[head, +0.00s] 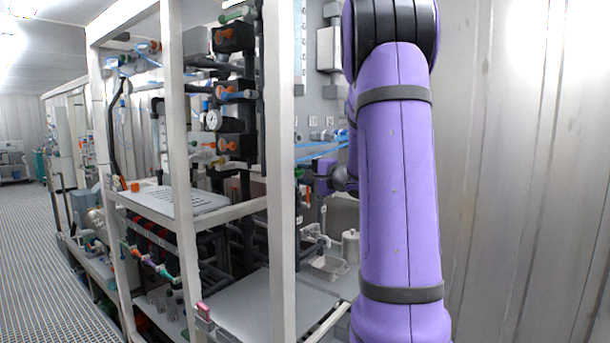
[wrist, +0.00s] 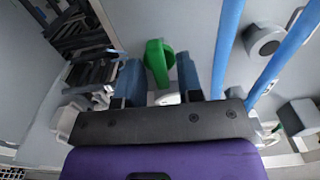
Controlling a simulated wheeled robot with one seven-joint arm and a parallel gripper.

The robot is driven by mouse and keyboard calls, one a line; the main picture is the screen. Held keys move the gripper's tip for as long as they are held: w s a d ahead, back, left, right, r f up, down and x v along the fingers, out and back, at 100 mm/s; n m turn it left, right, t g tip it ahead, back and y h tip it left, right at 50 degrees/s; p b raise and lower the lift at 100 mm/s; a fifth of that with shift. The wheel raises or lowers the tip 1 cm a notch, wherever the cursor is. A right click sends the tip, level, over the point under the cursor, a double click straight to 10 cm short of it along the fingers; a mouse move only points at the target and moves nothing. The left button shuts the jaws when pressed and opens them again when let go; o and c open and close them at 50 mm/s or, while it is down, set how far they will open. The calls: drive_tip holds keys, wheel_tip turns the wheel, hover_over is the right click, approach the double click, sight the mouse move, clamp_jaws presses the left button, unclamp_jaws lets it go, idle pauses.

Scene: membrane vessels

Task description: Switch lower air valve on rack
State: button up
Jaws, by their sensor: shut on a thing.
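A green valve handle (wrist: 158,62) stands in front of a pale grey panel in the wrist view. The two blue-grey fingers of my gripper (wrist: 160,76) are on either side of it, shut on it. A small white part shows just below the handle, between the fingers. In the head view my gripper (head: 304,181) is behind the white rack post, at the right end of the rack. A small green bit (head: 299,172) shows at its tip, mostly hidden. I cannot tell there whether it is the same handle.
The white rack frame (head: 280,200) holds dark pipes, orange-handled valves and a round gauge (head: 212,120). Blue tubes (wrist: 280,70) run close to the right finger in the wrist view. A grey shelf (head: 250,310) lies below. A metal wall (head: 540,180) is at right; the left floor is clear.

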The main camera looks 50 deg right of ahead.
drive_tip(key=o, duration=0.6)
drive_tip(key=shift+c, duration=0.2)
drive_tip(key=s, duration=1)
drive_tip(key=shift+s+d, duration=0.4)
drive_tip(key=shift+d, duration=0.05)
drive_tip(key=shift+s, duration=0.1)
